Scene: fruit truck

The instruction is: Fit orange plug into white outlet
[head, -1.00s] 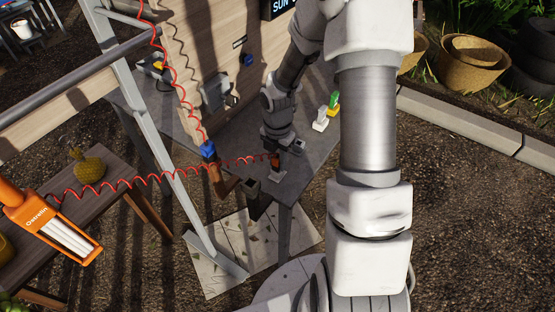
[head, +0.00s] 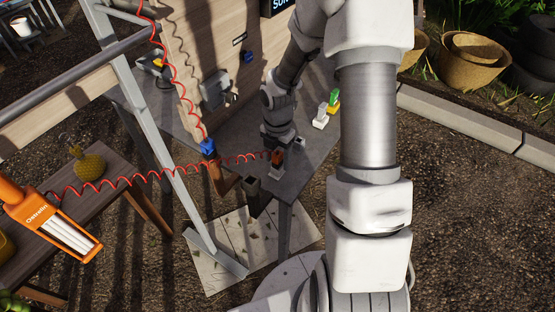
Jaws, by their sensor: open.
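The orange plug (head: 277,157), on the end of a red coiled cord, stands over the small white outlet (head: 274,174) near the front corner of the grey table. It looks upright and in contact with the outlet, but how deep it sits is too small to tell. My gripper (head: 278,146) is open, just above and around the top of the orange plug. The arm's wrist hides part of that area, and the fingertips are small and dark.
The cord (head: 130,181) runs left to an orange lamp (head: 50,222) by a wooden table (head: 120,185). A white block (head: 320,121) and a green-and-yellow one (head: 334,103) stand right. A metal post (head: 155,140) rises left.

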